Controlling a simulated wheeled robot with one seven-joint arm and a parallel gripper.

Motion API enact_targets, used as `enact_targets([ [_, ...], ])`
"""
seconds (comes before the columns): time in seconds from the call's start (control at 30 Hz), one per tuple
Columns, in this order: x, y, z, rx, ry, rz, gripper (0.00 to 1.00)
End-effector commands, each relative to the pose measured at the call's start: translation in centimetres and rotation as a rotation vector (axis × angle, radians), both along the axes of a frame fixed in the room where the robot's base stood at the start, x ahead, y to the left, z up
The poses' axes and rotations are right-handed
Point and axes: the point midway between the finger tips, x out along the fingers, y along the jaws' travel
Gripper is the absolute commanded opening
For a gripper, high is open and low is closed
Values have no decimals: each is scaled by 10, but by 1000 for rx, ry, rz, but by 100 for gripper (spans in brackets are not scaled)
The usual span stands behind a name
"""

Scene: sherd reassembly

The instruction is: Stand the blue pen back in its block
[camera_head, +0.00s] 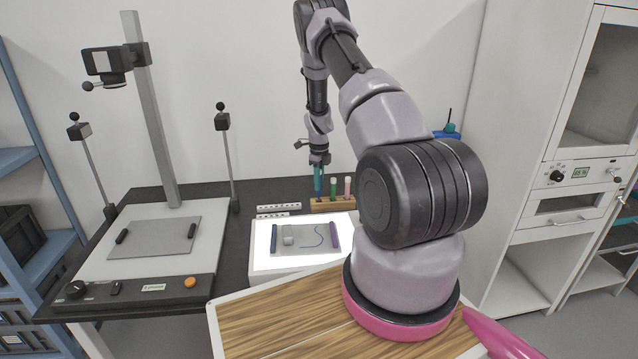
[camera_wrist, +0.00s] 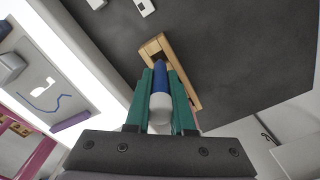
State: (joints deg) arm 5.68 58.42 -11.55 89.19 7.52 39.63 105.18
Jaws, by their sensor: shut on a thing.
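My gripper (camera_head: 318,182) is shut on the blue pen, pointing down over the left end of the wooden pen block (camera_head: 330,204). In the wrist view, the teal fingers of my gripper (camera_wrist: 160,78) hold the blue pen (camera_wrist: 161,82) between them, its white end towards the camera. The pen looks close to upright. Its far end meets the end of the wooden block (camera_wrist: 153,46) in the wrist view; I cannot tell whether the tip is inside a hole or just above it. The fingers hide part of the pen.
A green pen (camera_head: 333,187) and a pink pen (camera_head: 347,186) stand in the block to the right. A lit white light box (camera_head: 262,262) with a sheet lies in front. A camera stand (camera_head: 150,110) is at the left.

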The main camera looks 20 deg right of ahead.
Motion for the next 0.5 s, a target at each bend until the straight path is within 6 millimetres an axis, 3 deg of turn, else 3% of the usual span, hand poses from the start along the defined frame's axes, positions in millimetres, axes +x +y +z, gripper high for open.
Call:
enact_targets([
  [0.5, 0, 0, -5, 1, 1, 0, 0],
])
